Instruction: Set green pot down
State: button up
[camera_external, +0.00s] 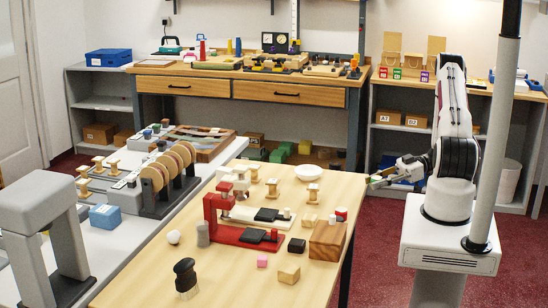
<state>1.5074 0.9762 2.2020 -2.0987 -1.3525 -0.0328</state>
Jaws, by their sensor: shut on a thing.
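My gripper (382,179) is at the right of the picture, to the right of the light wooden table (225,285). It is shut on a small green thing (375,178) that shows at its fingertips, which I take to be the green pot. It is held in the air and appears apart from the table. Most of it is hidden by the fingers or too small to make out. I cannot tell its tilt.
A grey pole (491,150) stands at the right.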

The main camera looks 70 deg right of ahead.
jog(key=w, duration=0.4)
jog(key=w+r, duration=0.1)
jog(key=w, duration=0.4)
jog(key=w+d+r, duration=0.1)
jog(key=w, duration=0.3)
jog(key=shift+w+d+r, duration=0.1)
jog(key=shift+w+r, duration=0.05)
jog(key=shift+w, duration=0.1)
jog(key=w+a+r, duration=0.2)
jog(key=w+a, duration=0.2)
jog(key=w, duration=0.4)
jog(key=a+n+g+y, duration=0.1)
jog(key=a, duration=0.5)
jog(key=w+a+n+g+y, duration=0.1)
jog(key=a, duration=0.6)
jog(key=w+a+n+g+y, duration=0.1)
jog(key=a+n+y, duration=0.1)
jog(key=a, duration=0.5)
jog(key=shift+w+g, duration=0.25)
jog(key=shift+g, duration=0.15)
jog(key=shift+d, duration=0.25)
